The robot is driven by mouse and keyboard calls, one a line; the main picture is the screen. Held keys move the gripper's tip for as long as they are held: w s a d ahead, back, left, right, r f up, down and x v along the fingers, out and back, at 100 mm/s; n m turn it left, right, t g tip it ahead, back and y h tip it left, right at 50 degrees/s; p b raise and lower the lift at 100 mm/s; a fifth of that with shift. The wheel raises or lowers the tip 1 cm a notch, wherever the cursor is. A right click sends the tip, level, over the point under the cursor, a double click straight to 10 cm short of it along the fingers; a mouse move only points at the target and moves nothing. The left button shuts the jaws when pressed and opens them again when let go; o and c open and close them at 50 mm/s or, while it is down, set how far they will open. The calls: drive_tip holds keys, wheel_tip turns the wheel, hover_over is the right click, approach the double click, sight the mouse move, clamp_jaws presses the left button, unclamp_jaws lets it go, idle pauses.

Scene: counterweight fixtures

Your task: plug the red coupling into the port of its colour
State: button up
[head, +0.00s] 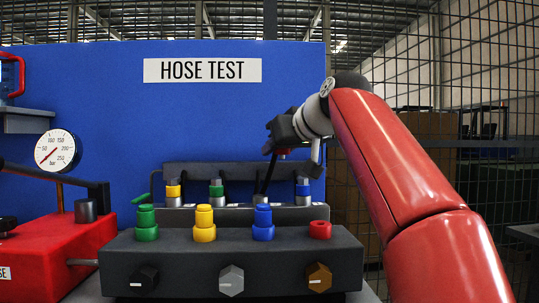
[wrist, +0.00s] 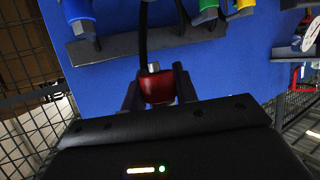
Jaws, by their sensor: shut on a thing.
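My gripper (head: 282,148) is raised above the rear rack, at the end of my red arm. In the wrist view, my gripper (wrist: 158,88) is shut on the red coupling (wrist: 158,86), which sits between its two dark fingers with a black hose running from it. In the head view only a small bit of the red coupling (head: 283,152) shows under the gripper. The red port (head: 320,230) is a short red ring at the right end of the dark front block, below and right of the gripper. The coupling is apart from it.
The front block (head: 190,260) also carries green (head: 147,223), yellow (head: 204,223) and blue (head: 263,223) fittings and several knobs. The rear rack (head: 180,217) holds yellow, green and blue couplings. A red machine (head: 60,250) and a gauge (head: 56,150) are at left. A blue panel stands behind.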

drive_tip(key=s+d+b, duration=0.3)
drive_tip(key=s+d, duration=0.2)
drive_tip(key=s, duration=0.4)
drive_tip(key=shift+s+d, duration=0.15)
drive_tip(key=shift+d, duration=0.2)
drive_tip(key=shift+f, duration=0.15)
drive_tip(key=shift+f+b, duration=2.55)
drive_tip(key=shift+f, duration=0.1)
drive_tip(key=shift+f, duration=0.15)
drive_tip(key=shift+f+b, duration=1.35)
drive_tip(key=shift+f, duration=0.1)
drive_tip(key=shift+f+b, duration=0.65)
drive_tip(key=shift+f, duration=0.05)
drive_tip(key=shift+f, duration=0.1)
